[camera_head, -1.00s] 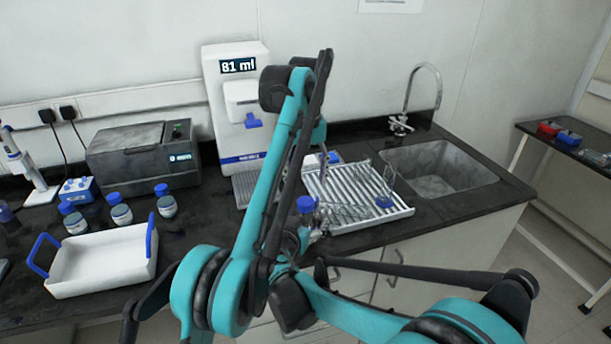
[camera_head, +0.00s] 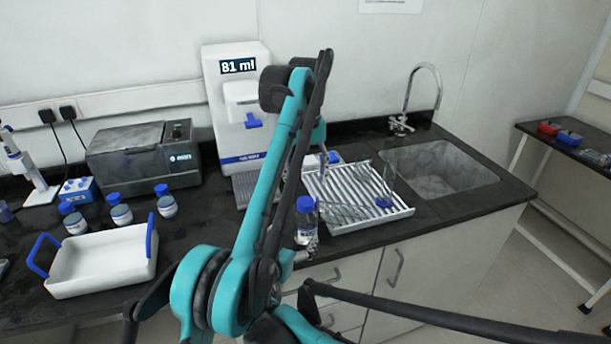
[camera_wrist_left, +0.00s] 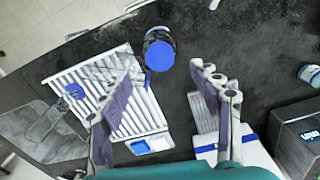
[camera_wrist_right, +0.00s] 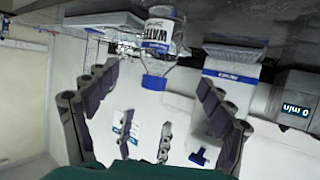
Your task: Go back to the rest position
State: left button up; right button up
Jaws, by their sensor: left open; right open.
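The left gripper (camera_wrist_left: 160,78) is open and empty, high above the counter. In the head view it is mostly hidden behind my left arm. Below it, in the left wrist view, a blue-capped bottle (camera_wrist_left: 158,50) stands on the counter. The right gripper (camera_wrist_right: 158,95) is open and empty. In the right wrist view the water bottle (camera_wrist_right: 158,32) appears upside down, ahead of its spread fingers and apart from them. In the head view this bottle (camera_head: 306,228) stands upright near the counter's front edge, left of the drying rack, and my left arm passes close beside it.
The white drying rack (camera_head: 322,184) holds glassware with blue parts. The sink (camera_head: 435,172) is to its right. The dispenser (camera_head: 228,132) reads 81 ml. A white tray (camera_head: 100,262), several blue-capped jars (camera_head: 121,214) and a dark grey box device (camera_head: 142,166) are at left.

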pick_arm(q)
jog(key=s+a+t, duration=0.3)
jog(key=s+a, duration=0.7)
pick_arm(e)
jog(key=s+d+f+n+g+y, duration=0.15)
jog(key=s+d, duration=0.25)
jog(key=d, duration=0.4)
jog(key=s+d+f+g+h, duration=0.1)
jog(key=s+d+f+g, duration=0.2)
jog(key=d, duration=0.5)
pick_arm(q)
jog(key=s+a+f+m+t, duration=0.1)
jog(key=s+a+f, duration=0.3)
jog(key=s+f, duration=0.5)
jog(key=s+a+f+m+t, duration=0.1)
jog(key=s+a+f+t, duration=0.2)
jog(key=s+f, duration=0.6)
jog(key=shift+s+a+f, duration=0.15)
jog(key=shift+a+f, duration=0.25)
jog(key=shift+f, duration=0.05)
pick_arm(e)
jog(key=s+d+f+n+y, duration=0.1)
jog(key=s+d+f+y, duration=0.1)
jog(key=s, duration=0.3)
jog(key=s+d+f+n+g+y, duration=0.1)
jog(key=s+d+f, duration=0.1)
jog(key=s, duration=0.4)
jog(key=shift+d+y, duration=0.35)
jog(key=shift+d, duration=0.25)
